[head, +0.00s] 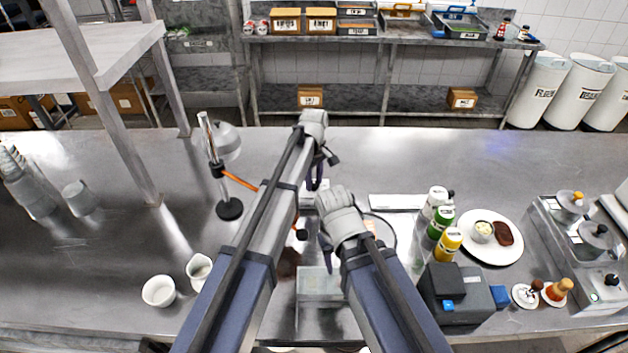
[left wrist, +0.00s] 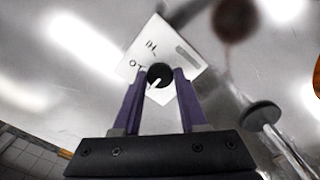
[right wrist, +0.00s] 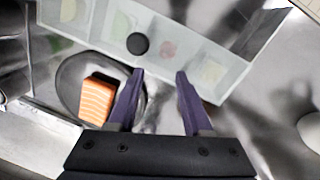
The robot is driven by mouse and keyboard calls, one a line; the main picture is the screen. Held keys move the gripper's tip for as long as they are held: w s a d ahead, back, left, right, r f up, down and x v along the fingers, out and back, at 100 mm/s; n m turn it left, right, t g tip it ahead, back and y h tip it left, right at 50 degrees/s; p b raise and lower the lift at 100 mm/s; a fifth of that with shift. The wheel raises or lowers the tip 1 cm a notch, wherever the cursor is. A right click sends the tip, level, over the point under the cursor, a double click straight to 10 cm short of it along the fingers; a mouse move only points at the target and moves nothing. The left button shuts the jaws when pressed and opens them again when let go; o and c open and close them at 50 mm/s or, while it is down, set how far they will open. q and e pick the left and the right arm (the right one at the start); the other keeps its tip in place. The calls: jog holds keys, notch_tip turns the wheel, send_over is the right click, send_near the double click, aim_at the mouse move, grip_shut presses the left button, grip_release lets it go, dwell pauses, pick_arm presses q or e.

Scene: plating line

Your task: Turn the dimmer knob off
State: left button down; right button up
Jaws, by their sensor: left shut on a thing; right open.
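The dimmer knob (left wrist: 159,76) is a round black knob with a white pointer mark, on a white panel (left wrist: 150,48) with black lettering, in the left wrist view. My left gripper (left wrist: 162,82) is shut on the knob, one finger on each side. The pointer points to the lower left in that view. In the head view my left gripper (head: 316,178) is over the middle of the counter and my arm hides the knob. My right gripper (right wrist: 160,76) is open and empty, above a clear-lidded box (right wrist: 85,22) and a dark plate (right wrist: 68,72) with a salmon piece (right wrist: 97,98).
A lamp on a stand (head: 229,208) stands left of my left arm. Bottles (head: 447,244), a white plate (head: 512,238) and a dark machine (head: 455,292) stand at right. A bowl (head: 158,291) and a jug (head: 199,270) are at front left. The counter's far strip is mostly clear.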

aim_at(314, 184)
pick_arm(q)
jog(key=shift+c, duration=2.2)
grip_release()
notch_tip(314, 184, up, 8)
jog(key=p, duration=0.7)
jog(key=shift+f+p, duration=0.1)
jog(key=shift+p, duration=0.3)
pick_arm(e)
notch_tip(314, 184, up, 8)
jog(key=shift+f, duration=0.1)
